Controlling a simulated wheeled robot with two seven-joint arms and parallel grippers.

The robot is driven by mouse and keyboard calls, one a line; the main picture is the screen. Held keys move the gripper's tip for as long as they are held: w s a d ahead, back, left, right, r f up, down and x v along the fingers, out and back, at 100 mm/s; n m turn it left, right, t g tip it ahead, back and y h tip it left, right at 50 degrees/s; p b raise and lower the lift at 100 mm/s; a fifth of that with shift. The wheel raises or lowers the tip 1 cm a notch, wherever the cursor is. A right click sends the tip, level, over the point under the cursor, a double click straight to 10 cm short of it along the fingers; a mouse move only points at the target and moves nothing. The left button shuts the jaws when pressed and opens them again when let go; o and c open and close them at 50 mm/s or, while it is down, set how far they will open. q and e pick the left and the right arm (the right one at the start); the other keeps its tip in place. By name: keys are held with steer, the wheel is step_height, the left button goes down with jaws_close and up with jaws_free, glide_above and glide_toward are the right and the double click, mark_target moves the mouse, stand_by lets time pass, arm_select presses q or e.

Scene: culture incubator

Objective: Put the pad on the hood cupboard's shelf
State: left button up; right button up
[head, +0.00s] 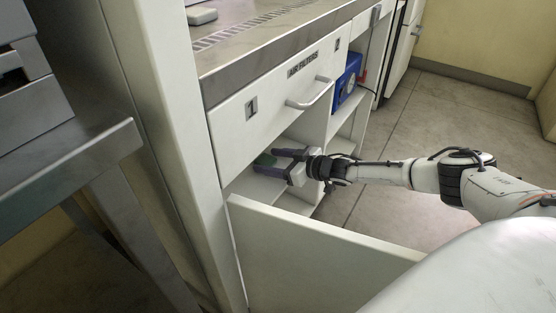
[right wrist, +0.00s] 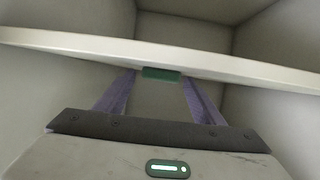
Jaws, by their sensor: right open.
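The hood cupboard (head: 240,188) stands open below the drawer. The pad, a small dark green piece (head: 264,160), is inside it, between the tips of my right gripper (head: 266,161). In the right wrist view the pad (right wrist: 160,73) lies between the two purple fingers, with visible gaps on both sides. The jaws are open. The pale shelf edge (right wrist: 240,73) crosses that view right at the fingertips and pad. I cannot tell whether the pad rests on the shelf. My left gripper is not in view.
The open cupboard door (head: 310,255) stands in front, below my right arm. A drawer with a handle (head: 310,97), labelled AIR FILTERS, is just above the opening. A blue box (head: 346,80) sits in the neighbouring compartment. A metal table (head: 70,170) stands at the left.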

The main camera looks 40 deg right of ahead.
steer(key=shift+p+v, duration=0.75)
steer(key=shift+v, duration=0.4)
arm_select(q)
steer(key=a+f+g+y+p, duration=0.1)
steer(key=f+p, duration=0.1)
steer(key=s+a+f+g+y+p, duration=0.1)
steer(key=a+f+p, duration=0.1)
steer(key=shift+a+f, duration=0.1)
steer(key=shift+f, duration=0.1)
arm_select(e)
steer(key=v, duration=0.9)
steer(key=shift+s+r, duration=0.25)
steer(key=shift+s, duration=0.05)
steer(key=shift+d, duration=0.15)
